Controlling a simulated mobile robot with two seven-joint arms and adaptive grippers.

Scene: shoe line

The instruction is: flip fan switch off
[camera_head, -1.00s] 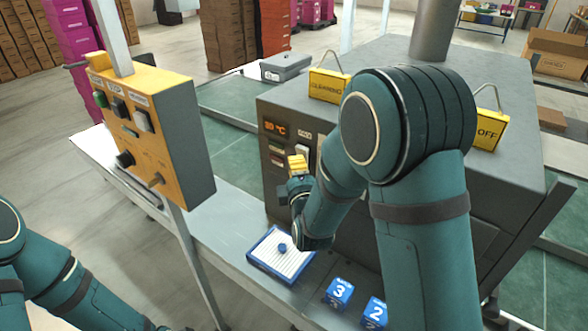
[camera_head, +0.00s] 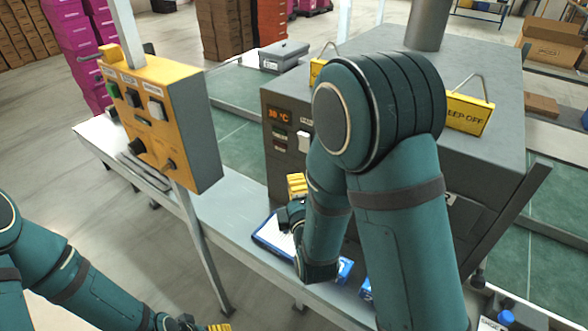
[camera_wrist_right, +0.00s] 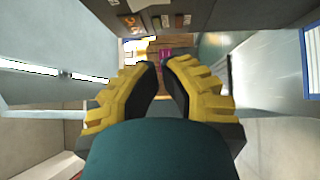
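The fan switch (camera_head: 304,142) is a white rocker on the grey oven's front panel, right of the orange temperature display (camera_head: 280,115). Its label is partly hidden by my right arm, and I cannot tell its on or off position. My right gripper (camera_head: 297,185) is below the switch, apart from it, in front of the oven face. In the right wrist view its yellow ridged fingers (camera_wrist_right: 162,72) are together with only a thin gap and nothing between them. The panel shows at the top of that view. My left gripper (camera_head: 216,327) is barely in view at the bottom edge.
A yellow control box (camera_head: 150,115) on a post stands left of the oven. A clipboard (camera_head: 270,235) and blue numbered blocks (camera_head: 345,268) lie on the bench below my right gripper, partly hidden. Yellow signs (camera_head: 468,113) stand on the oven.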

